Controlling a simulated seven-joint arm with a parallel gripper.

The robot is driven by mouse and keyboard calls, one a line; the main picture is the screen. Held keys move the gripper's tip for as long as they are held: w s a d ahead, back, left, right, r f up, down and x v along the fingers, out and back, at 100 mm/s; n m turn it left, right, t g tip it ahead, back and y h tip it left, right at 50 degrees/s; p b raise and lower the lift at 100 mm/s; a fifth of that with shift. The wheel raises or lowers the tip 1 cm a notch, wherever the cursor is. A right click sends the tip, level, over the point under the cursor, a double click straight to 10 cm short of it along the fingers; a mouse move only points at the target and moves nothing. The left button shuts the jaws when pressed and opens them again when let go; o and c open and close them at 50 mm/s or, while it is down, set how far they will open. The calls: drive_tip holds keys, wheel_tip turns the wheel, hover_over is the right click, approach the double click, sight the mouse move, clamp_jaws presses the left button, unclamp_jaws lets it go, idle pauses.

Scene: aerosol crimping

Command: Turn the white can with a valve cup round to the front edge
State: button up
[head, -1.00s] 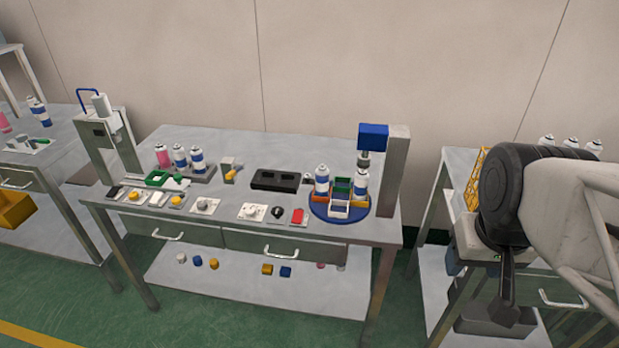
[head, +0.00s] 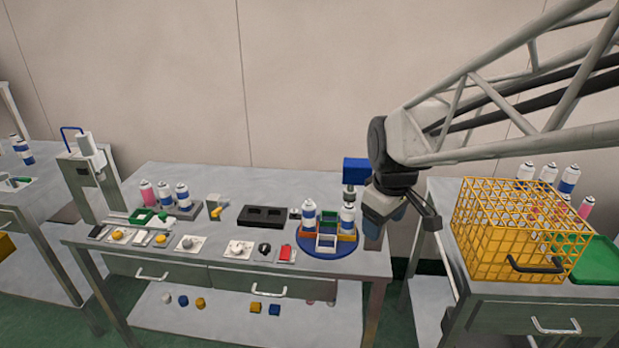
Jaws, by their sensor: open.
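A blue round turntable (head: 318,252) sits at the right end of the middle bench and carries small coloured bins. One white can with a blue band (head: 309,213) stands upright at its back left. Another white can with a blue band (head: 347,218) stands at its right, below a blue press head (head: 355,171). I cannot tell at this size which can has a valve cup. My gripper (head: 402,222) is open and empty, to the right of the turntable by the bench's right end. It hides most of the press column.
A black block with recesses (head: 266,216) and a row of small plates with parts lie left of the turntable. A rack of cans (head: 183,208) stands farther left. A yellow wire crate (head: 508,235) and green tray (head: 598,262) are on the right bench.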

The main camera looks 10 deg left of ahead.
drive_tip(key=w+a+f+n, duration=0.4)
drive_tip(key=w+a, duration=0.2)
drive_tip(key=a, duration=0.1)
drive_tip(key=w+a+f+n, duration=0.3)
drive_tip(key=w+a, duration=0.3)
drive_tip(key=a, duration=0.1)
drive_tip(key=n+g, duration=0.2)
drive_tip(key=n, duration=0.6)
approach(264, 247)
drive_tip(key=shift+s+d+f, duration=0.1)
drive_tip(key=shift+d+f, duration=0.1)
drive_tip(key=shift+f, duration=0.1)
drive_tip(key=shift+a+f, duration=0.25)
drive_tip(key=shift+f, duration=0.15)
drive_tip(key=shift+f, duration=3.75)
drive_tip(key=c, duration=0.9)
drive_tip(key=shift+c, duration=0.2)
